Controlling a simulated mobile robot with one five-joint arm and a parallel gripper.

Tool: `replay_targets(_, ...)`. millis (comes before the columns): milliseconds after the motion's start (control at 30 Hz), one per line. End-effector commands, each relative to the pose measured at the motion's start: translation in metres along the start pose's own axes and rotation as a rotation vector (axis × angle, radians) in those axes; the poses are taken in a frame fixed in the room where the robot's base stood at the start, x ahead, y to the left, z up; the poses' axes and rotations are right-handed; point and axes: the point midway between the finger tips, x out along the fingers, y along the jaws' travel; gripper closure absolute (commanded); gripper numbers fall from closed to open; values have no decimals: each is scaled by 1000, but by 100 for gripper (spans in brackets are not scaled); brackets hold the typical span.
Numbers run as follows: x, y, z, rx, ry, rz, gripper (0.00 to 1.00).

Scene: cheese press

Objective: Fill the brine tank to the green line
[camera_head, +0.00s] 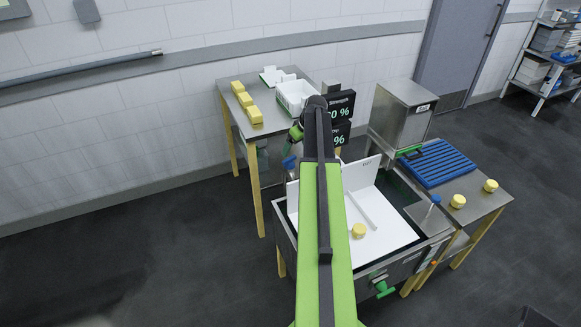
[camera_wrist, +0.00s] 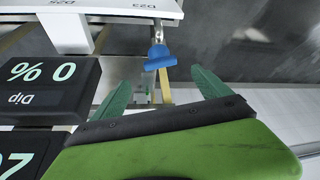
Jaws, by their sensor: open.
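The brine tank (camera_head: 405,268) is a metal basin with white panels inside, partly hidden behind my arm. A yellow cheese block (camera_head: 359,231) sits in it, and no green line can be made out. A blue-handled tap (camera_head: 290,162) is at its left back edge. In the wrist view a blue handle (camera_wrist: 160,58) lies ahead, between and beyond my fingers, not touched. My gripper (camera_wrist: 160,80) is open and empty. In the head view it is near the tap (camera_head: 296,133). A green-handled valve (camera_head: 384,289) is on the tank's front.
A dark Dip display (camera_wrist: 45,90) reads 0 % in the wrist view, close left of my gripper. A Strength display (camera_head: 341,106) stands above it. A side table (camera_head: 262,127) holds yellow blocks and a white tray. A blue rack (camera_head: 437,162) and yellow cheeses are on the right.

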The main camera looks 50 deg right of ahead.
Motion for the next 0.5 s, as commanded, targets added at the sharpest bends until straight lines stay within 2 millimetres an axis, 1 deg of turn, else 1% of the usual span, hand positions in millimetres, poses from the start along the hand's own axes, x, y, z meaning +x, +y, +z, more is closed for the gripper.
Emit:
replay_targets(33, 23, 1, 3, -1, 0, 0, 13)
replay_targets(300, 82, 0, 3, -1, 0, 0, 13)
replay_targets(400, 97, 0, 2, -1, 1, 0, 13)
replay_targets(500, 104, 0, 0, -1, 0, 0, 13)
